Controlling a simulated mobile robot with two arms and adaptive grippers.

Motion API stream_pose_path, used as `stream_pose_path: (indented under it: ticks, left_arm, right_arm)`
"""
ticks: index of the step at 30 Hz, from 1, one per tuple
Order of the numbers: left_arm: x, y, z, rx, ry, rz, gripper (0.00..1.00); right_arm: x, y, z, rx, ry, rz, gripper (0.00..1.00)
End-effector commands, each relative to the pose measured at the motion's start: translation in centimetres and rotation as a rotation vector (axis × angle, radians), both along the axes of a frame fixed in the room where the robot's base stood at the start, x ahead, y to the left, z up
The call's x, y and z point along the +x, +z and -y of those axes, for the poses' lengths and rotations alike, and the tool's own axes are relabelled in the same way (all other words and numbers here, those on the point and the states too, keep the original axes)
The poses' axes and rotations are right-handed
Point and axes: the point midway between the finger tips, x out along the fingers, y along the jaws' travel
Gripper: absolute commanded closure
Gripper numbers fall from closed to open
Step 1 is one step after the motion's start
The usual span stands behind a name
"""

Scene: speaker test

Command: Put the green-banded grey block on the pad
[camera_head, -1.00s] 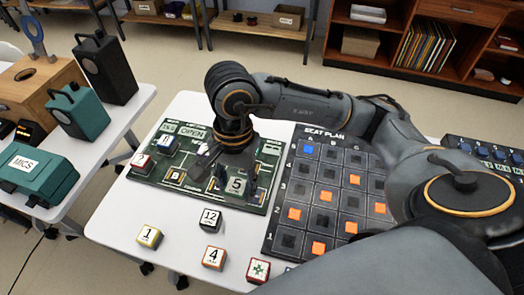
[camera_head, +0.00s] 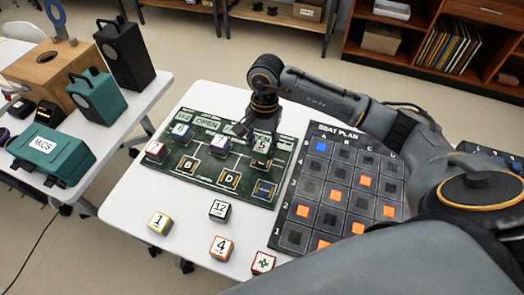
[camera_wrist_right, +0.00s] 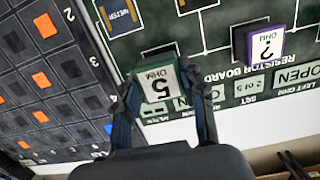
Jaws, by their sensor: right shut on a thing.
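My right gripper (camera_head: 261,128) is shut on the green-banded grey block (camera_head: 262,144), marked 5 OHM. The block also shows between the fingers (camera_wrist_right: 166,95) in the right wrist view as a block with a green edge (camera_wrist_right: 158,84). It is over the far right part of the dark green resistor board (camera_head: 207,186). I cannot tell whether it touches the board. The board has several outlined square pads, one at the near right (camera_head: 265,189). A square outline shows partly behind the block in the wrist view. My left gripper is not in view.
On the board stand a red-banded block (camera_head: 156,151), a blue one (camera_head: 181,131) and a purple one (camera_head: 213,140). Loose blocks (camera_head: 220,210) lie on the white table in front. The seat plan (camera_head: 331,213) lies right of the board. A side table with speakers (camera_head: 125,55) stands left.

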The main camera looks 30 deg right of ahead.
Motion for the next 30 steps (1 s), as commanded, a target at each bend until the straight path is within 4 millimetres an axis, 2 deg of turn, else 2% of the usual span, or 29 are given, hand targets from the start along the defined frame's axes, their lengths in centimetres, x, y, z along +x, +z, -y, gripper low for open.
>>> stream_pose_path:
  ticks: [4,10,21,22,24,25,30]
  left_arm:
    - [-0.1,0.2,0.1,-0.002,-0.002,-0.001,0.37]
    - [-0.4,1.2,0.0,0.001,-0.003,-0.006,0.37]
    - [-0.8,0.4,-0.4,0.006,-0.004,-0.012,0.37]
    - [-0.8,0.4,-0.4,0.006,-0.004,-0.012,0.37]
    - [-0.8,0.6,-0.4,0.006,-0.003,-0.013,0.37]
    - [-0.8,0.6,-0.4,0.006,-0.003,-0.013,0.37]
    - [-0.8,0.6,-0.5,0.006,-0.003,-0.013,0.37]
  right_arm:
    - [0.5,-1.0,0.4,-0.001,-0.001,-0.002,0.92]
    - [0.4,-3.5,0.2,0.001,0.000,-0.002,0.92]
    - [0.5,-4.2,0.3,-0.001,0.001,0.001,0.92]
    - [0.5,-4.1,0.3,-0.001,0.000,0.001,0.57]
    - [0.5,-4.0,0.3,-0.001,0.000,0.001,0.43]
    - [0.5,-4.0,0.3,-0.001,0.000,0.001,0.37]
    - [0.5,-4.0,0.3,-0.001,0.000,0.001,0.37]
